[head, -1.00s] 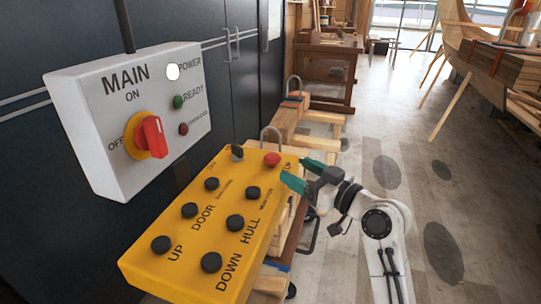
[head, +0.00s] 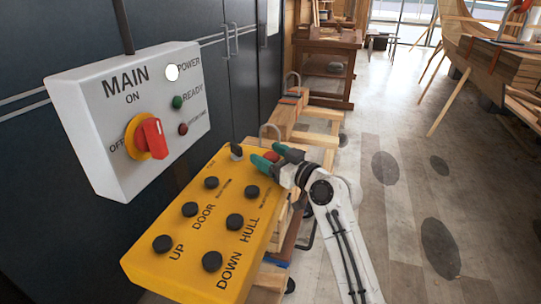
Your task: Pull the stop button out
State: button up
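The red stop button (head: 271,156) is at the top right corner of the yellow control box (head: 187,249). Only a small part of it shows, behind and between the green fingers of my gripper (head: 265,158). My gripper is at the button, with its fingers pointing left over the box's top right corner. I cannot tell whether the fingers touch the button or are closed on it. The button's label is hidden by the gripper.
Black buttons and a dark selector switch (head: 237,152) sit on the same yellow box. A white main switch box (head: 88,134) with a red rotary handle (head: 153,138) stands at upper left. A wooden workbench (head: 326,63) is behind.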

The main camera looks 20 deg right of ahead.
grip_shut()
jog(key=shift+r+b, duration=0.3)
jog(key=shift+r, duration=0.4)
jog(key=shift+o, duration=0.2)
grip_release()
jog(key=shift+r, duration=0.15)
jog(key=shift+f, duration=0.2)
jog(key=shift+s+d, duration=0.1)
jog(key=shift+s, duration=0.1)
jog(key=b+v, duration=0.1)
jog(key=v, duration=0.9)
jog(key=shift+s, duration=0.15)
